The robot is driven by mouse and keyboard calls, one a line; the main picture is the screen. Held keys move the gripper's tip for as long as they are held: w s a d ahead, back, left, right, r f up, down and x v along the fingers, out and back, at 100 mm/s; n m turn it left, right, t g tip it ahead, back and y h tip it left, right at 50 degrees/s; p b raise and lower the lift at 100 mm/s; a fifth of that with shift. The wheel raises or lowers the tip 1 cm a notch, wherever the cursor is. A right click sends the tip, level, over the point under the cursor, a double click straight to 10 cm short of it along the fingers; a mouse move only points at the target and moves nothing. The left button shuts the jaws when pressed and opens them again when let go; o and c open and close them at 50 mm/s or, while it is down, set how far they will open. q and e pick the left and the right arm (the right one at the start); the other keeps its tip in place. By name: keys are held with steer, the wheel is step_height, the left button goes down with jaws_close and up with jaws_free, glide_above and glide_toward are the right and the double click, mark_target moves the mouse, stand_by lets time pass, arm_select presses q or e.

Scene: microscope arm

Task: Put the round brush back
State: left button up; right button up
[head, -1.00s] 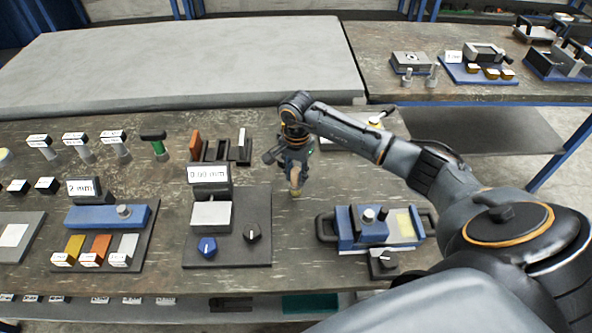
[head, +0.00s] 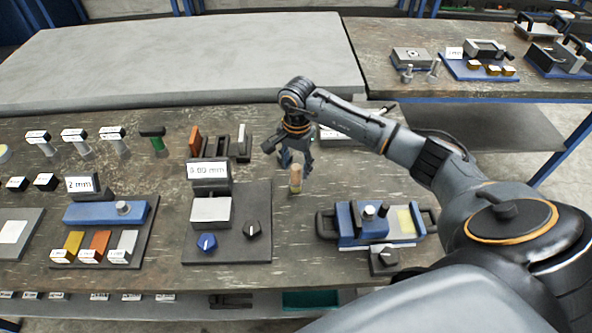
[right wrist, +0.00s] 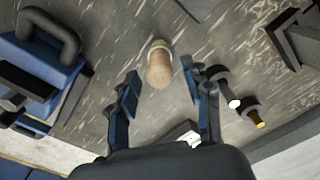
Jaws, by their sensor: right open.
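The round brush, as I take it, is a short piece with a light wooden handle (head: 295,181), standing about upright on the worn bench to the right of the display unit. In the right wrist view its rounded wooden end (right wrist: 159,70) points at the camera, with a pale band at its far end. My right gripper (head: 297,164) is open just above and behind it. In the right wrist view the fingers (right wrist: 161,80) are spread on either side of the handle, with gaps and no visible contact. My left gripper is not in view.
A dark slotted rack (head: 216,151) stands behind the display unit (head: 211,212). A blue device with handles (head: 374,225) sits front right. A pale tray (head: 335,139) lies partly behind my right arm. Two dark pieces with white and yellow ends (right wrist: 247,111) show right of the fingers.

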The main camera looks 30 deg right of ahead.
step_height(320, 180, up, 10)
steer(key=b, duration=0.2)
steer(key=shift+s+f, duration=0.1)
steer(key=shift+f, duration=0.05)
stand_by(0.4)
